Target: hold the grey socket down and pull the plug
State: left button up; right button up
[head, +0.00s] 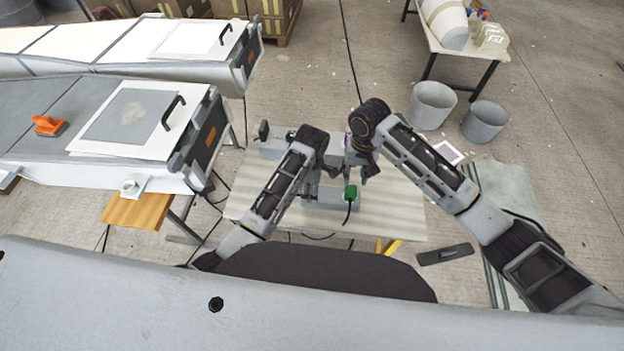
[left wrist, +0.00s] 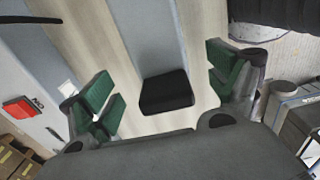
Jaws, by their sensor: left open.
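A grey socket block (head: 322,200) lies on the pale work table, with a green plug (head: 350,191) at its right end. A black cable hangs from the plug. My left gripper (head: 309,190) is over the left part of the socket, open with its green-padded fingers apart in the left wrist view (left wrist: 165,88). A black block on a grey strip lies between those fingers; I cannot tell what it is. My right gripper (head: 356,174) is above and just behind the plug, its dark fingers looking spread and apart from it. Its fingertips are partly hard to make out.
A longer grey unit (head: 272,148) stands along the table's back edge, behind my grippers. The table's right part (head: 400,205) is clear. Large moulds (head: 60,105) stand at the left. Two grey buckets (head: 432,104) (head: 484,121) stand on the floor at the back right.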

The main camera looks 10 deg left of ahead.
aim_at(350, 193)
pick_arm(q)
jog(key=shift+f, duration=2.75)
jog(key=c, duration=1.2)
jog(key=shift+c, duration=0.5)
pick_arm(e)
jog(key=o, duration=0.6)
jog(key=shift+c, duration=0.2)
jog(key=n, duration=0.2)
jog(key=w+n, duration=0.1)
jog(key=n, duration=0.2)
jog(key=shift+a, duration=0.15)
jog(key=n, duration=0.3)
jog(key=w+n, duration=0.1)
jog(key=n, duration=0.2)
jog(key=shift+a+f+t, duration=0.1)
jog(key=shift+a+t, duration=0.1)
jog(key=shift+t, duration=0.2)
jog(key=n, duration=0.3)
jog(key=shift+s+f, duration=0.1)
jog(key=shift+f, duration=0.15)
jog(key=shift+s+d+f+n+g, duration=0.2)
jog(key=shift+s+f+n, duration=0.2)
jog(key=shift+s+n, duration=0.15)
jog(key=shift+s+d+f+n+g, duration=0.2)
jog(key=shift+s+f+n, duration=0.2)
jog(key=shift+n, duration=0.25)
